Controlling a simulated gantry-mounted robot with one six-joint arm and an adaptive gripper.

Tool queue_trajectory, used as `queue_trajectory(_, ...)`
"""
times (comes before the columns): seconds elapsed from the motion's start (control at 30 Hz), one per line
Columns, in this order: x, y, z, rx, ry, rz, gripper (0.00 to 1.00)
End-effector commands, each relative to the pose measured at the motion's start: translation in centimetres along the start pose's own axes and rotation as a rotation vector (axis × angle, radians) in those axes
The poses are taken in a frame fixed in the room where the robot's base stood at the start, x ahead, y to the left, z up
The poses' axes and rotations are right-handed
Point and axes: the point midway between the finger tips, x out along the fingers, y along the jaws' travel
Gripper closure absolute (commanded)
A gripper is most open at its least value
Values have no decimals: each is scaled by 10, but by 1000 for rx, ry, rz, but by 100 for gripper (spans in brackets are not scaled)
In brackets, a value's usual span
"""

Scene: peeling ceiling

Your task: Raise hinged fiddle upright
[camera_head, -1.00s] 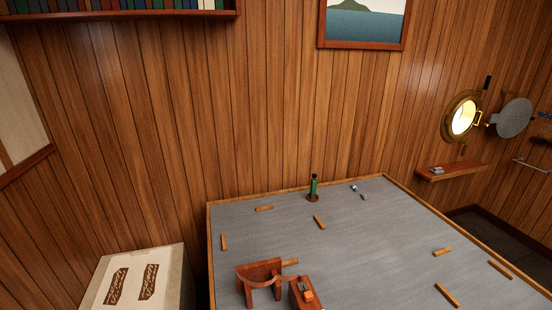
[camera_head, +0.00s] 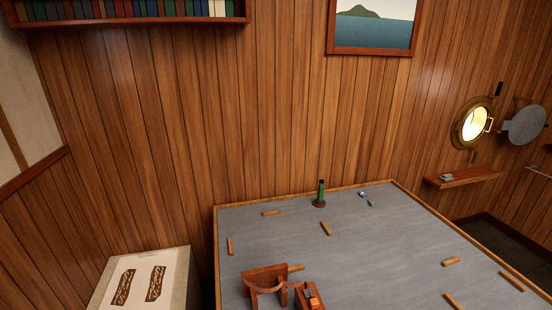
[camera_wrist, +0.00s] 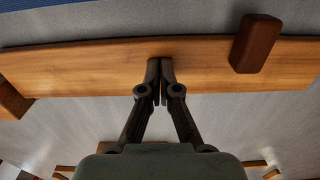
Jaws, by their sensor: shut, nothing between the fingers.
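My gripper (camera_wrist: 160,80) shows in the wrist view, its two dark fingers shut together with nothing between them. Their tips overlap the lower edge of a long wooden strip (camera_wrist: 90,68) that spans the picture; I cannot tell whether they touch it. The strip looks like a fiddle rail, but its hinge and its tilt cannot be made out. A dark red-brown block (camera_wrist: 256,43) overlaps the strip to the right of the fingers. My gripper does not show in the head view. There, a grey table (camera_head: 390,240) has a wooden rim.
Several short wooden strips lie on the table, one near its middle (camera_head: 326,229). A green bottle (camera_head: 320,190) stands near the back edge. A red-brown wooden piece (camera_head: 264,277) is at the front left. A pale chest (camera_head: 179,270) stands left of the table.

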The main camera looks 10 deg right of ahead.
Motion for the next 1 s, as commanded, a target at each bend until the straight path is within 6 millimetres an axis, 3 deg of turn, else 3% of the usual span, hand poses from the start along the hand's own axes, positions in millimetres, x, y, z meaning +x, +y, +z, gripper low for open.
queue_trajectory(1.0,-11,0,-2,0,0,0,100)
